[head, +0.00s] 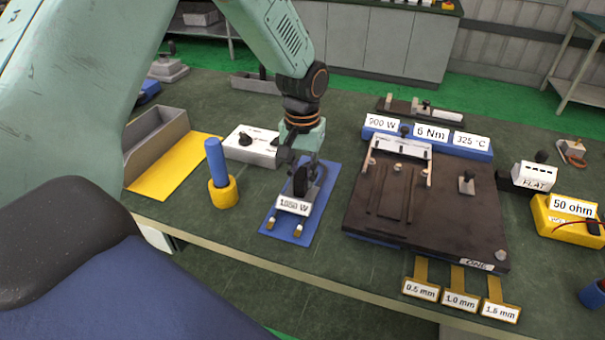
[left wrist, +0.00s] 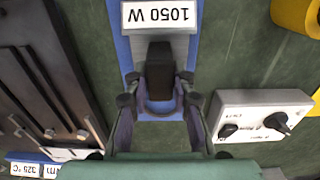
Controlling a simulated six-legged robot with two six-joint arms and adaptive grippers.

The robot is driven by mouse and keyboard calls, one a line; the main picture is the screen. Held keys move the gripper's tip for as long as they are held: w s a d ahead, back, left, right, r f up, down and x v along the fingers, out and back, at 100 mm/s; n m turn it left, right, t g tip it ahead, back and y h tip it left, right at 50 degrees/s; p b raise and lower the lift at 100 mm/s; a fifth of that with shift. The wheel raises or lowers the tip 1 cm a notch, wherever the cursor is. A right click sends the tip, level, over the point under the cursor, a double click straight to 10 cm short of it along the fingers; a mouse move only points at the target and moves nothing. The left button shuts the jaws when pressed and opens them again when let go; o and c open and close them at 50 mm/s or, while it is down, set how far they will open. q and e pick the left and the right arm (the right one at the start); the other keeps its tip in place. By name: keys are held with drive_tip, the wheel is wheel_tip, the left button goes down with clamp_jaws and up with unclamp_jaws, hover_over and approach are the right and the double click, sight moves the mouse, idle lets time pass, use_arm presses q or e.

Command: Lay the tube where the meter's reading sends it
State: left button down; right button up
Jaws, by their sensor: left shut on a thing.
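The tube, a heating element with a white 1050 W label (head: 293,206), a black grip, a dark loop and two brass-coloured ends, is at the blue mat (head: 275,226). I cannot tell if it rests on the mat or is just above it. My left gripper (head: 303,180) points down and is shut on the black grip, which also shows between the fingers in the left wrist view (left wrist: 160,72). The yellow meter (head: 550,222) at the right reads 50 ohm. My right gripper is not in view.
A dark fixture plate (head: 354,219) lies right of the mat, before a blue block (head: 375,134) labelled 900 W, 6 Nm and 325 °C. A blue peg in a yellow ring (head: 223,193), a white switch box (head: 252,146) and a grey tray (head: 157,143) stand left.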

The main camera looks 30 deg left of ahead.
sight(305, 171)
use_arm(q)
drive_tip(key=shift+w+d+f, duration=0.1)
drive_tip(key=shift+w+d, duration=0.1)
drive_tip(key=shift+w, duration=0.3)
drive_tip(key=c, duration=1.6)
unclamp_jaws()
drive_tip(key=shift+w+f, duration=0.1)
drive_tip(key=o, duration=0.5)
drive_tip(key=shift+s+a+r, duration=0.15)
drive_tip(key=shift+s+r, duration=0.05)
drive_tip(key=shift+s, duration=0.25)
drive_tip(key=shift+w, duration=0.4)
drive_tip(key=r+p, duration=0.1)
drive_tip(key=r, duration=1.1)
drive_tip(key=shift+s+p, duration=0.2)
drive_tip(key=shift+p, duration=0.1)
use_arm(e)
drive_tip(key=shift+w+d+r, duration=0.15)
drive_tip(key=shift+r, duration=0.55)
use_arm(q)
drive_tip(key=shift+w+f, duration=0.1)
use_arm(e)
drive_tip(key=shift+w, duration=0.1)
